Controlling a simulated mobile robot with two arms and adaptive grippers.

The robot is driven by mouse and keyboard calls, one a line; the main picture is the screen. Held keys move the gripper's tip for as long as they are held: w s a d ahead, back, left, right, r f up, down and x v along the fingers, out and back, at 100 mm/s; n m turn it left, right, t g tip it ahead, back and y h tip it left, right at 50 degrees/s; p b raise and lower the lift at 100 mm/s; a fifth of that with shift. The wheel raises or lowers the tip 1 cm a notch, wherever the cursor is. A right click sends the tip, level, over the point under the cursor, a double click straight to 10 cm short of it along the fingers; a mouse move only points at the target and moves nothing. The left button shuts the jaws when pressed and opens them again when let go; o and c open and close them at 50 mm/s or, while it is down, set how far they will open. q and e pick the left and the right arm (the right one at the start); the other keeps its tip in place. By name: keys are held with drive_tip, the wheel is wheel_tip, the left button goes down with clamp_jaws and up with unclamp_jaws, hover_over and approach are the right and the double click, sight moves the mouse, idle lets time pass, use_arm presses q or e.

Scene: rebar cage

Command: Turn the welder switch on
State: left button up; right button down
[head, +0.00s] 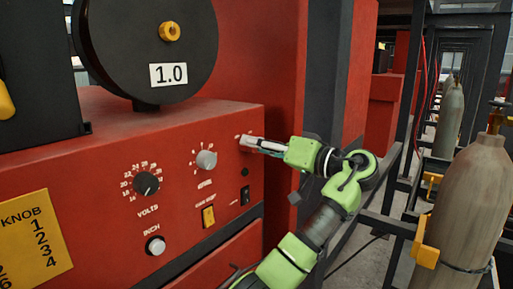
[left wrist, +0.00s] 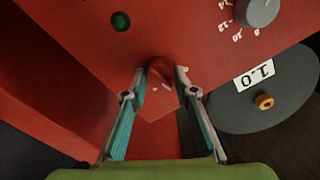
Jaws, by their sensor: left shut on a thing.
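The welder's red front panel (head: 110,155) fills the left and middle of the head view. My left gripper (head: 245,142) is at the panel's upper right corner, beside small white marks. The knob has a small white mark. My right gripper is not in view.
The panel also carries a black volts dial (head: 146,183), a grey knob (head: 206,159), an inch button (head: 156,246), a yellow switch (head: 208,216) and a black rocker switch (head: 245,195). A wire spool (head: 150,50) stands above. Gas cylinders (head: 470,205) stand at right.

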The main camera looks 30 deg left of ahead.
use_arm(q)
drive_tip(key=shift+w+f+m+p, duration=0.1)
drive_tip(key=shift+m+p, duration=0.85)
drive_tip(key=shift+m, duration=1.9)
drive_tip(key=shift+w+m+p, duration=0.1)
drive_tip(key=shift+m+p, duration=0.85)
drive_tip(key=shift+m, duration=1.9)
drive_tip(key=o, duration=1.1)
drive_tip(key=s+d, duration=0.1)
drive_tip(key=d, duration=1.1)
